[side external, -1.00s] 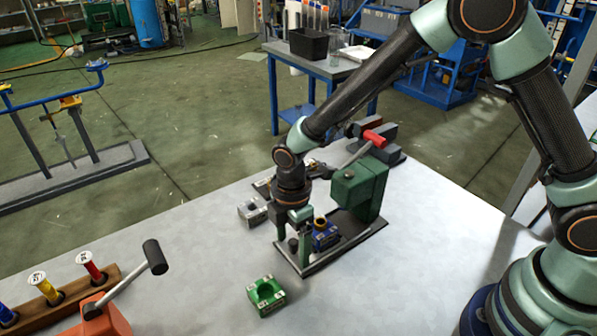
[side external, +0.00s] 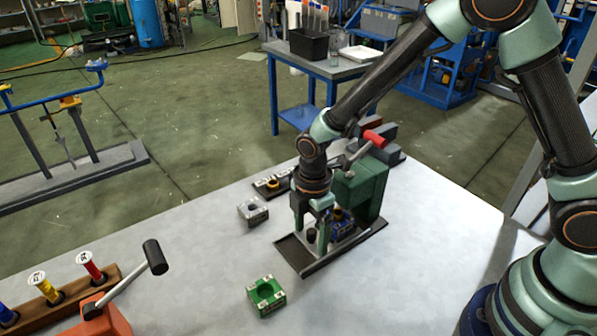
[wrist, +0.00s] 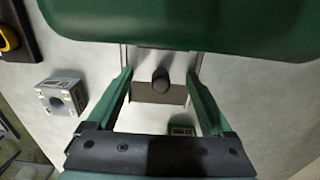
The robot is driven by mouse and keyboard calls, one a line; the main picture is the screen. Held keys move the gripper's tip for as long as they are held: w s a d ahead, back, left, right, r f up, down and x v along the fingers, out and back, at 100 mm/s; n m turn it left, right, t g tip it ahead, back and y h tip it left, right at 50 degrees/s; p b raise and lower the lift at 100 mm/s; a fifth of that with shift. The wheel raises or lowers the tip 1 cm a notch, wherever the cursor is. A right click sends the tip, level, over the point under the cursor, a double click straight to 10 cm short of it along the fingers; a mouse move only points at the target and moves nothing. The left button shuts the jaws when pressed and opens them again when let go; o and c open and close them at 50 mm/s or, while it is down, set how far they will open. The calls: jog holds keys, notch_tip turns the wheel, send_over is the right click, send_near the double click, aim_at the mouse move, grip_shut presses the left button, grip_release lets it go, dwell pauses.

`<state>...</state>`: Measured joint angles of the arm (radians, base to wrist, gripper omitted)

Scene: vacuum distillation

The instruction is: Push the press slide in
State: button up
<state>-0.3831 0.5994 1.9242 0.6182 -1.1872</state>
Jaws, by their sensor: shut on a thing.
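The green press (side external: 362,188) stands on a dark base with rails (side external: 291,252) on the white table. The press slide (side external: 311,236), with a black knob, sits on these rails in front of the press. A blue block (side external: 342,222) rides on the slide close to the press body. My gripper (side external: 313,240) points down at the slide's outer end and is shut on it. In the wrist view the slide's black knob (wrist: 160,80) stands between my fingers, under the green press's edge (wrist: 180,30). The blue block is hidden there.
A grey block (side external: 253,211) lies left of the press, and a green block (side external: 266,296) lies in front. An orange device with a black-gripped lever (side external: 155,257) and a rack of bobbins stand at lower left.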

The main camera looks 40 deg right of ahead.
jog(key=shift+s+d+f, duration=0.1)
jog(key=shift+d+f, duration=0.1)
jog(key=shift+d, duration=0.4)
jog(key=shift+s+d+f, duration=0.1)
jog(key=shift+d+f, duration=0.05)
jog(key=shift+d, duration=0.4)
jog(key=o, duration=0.9)
jog(key=shift+w+a+r, duration=0.1)
jog(key=shift+w+r, duration=0.05)
jog(key=shift+r, duration=3.5)
